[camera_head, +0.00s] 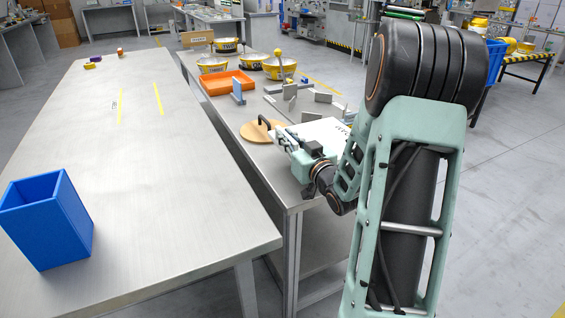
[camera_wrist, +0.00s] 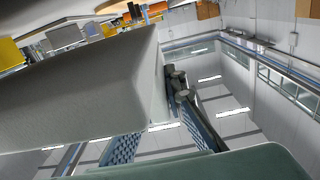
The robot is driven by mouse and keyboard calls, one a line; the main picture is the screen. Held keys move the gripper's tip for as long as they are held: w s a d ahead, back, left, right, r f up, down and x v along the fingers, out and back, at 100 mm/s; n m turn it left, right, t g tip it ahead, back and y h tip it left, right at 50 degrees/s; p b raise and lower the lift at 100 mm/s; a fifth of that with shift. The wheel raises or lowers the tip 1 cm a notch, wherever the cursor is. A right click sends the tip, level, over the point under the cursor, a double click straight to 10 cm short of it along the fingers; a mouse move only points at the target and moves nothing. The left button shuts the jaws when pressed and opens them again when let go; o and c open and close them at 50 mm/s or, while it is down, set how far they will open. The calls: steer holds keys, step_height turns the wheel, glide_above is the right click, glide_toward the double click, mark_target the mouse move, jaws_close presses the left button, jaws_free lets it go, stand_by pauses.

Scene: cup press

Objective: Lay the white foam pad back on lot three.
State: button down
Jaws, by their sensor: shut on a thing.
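The white foam pad (camera_head: 326,131) is in my gripper (camera_head: 290,146), over the near end of the right-hand bench in the head view. In the wrist view the pad (camera_wrist: 85,95) is a large pale slab close to the camera, beside the blue ribbed fingers (camera_wrist: 160,140). Yellow-and-black labelled dishes stand at the bench's far end: one at the back (camera_head: 226,45), one at the left (camera_head: 212,64), one in the middle (camera_head: 253,60) and one with a yellow knob (camera_head: 279,67). The labels are too small to read, so I cannot tell which is lot three.
A round wooden board (camera_head: 256,133) with a dark handle lies left of the pad. Upright grey plates (camera_head: 290,92), an orange tray (camera_head: 228,83) and a blue upright piece (camera_head: 238,91) stand beyond. The left table (camera_head: 150,180) is mostly clear, with a blue bin (camera_head: 48,220) at its near left.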

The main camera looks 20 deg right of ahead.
steer(key=a+f, duration=0.1)
steer(key=s+f, duration=0.1)
steer(key=shift+s+a+f+b, duration=0.2)
steer(key=shift+a+f+b, duration=0.1)
steer(key=shift+a+b, duration=0.05)
steer(key=shift+f+b, duration=0.65)
steer(key=shift+f, duration=0.9)
steer(key=shift+f, duration=0.2)
steer(key=c, duration=2)
jaws_free()
steer(key=shift+r, duration=0.1)
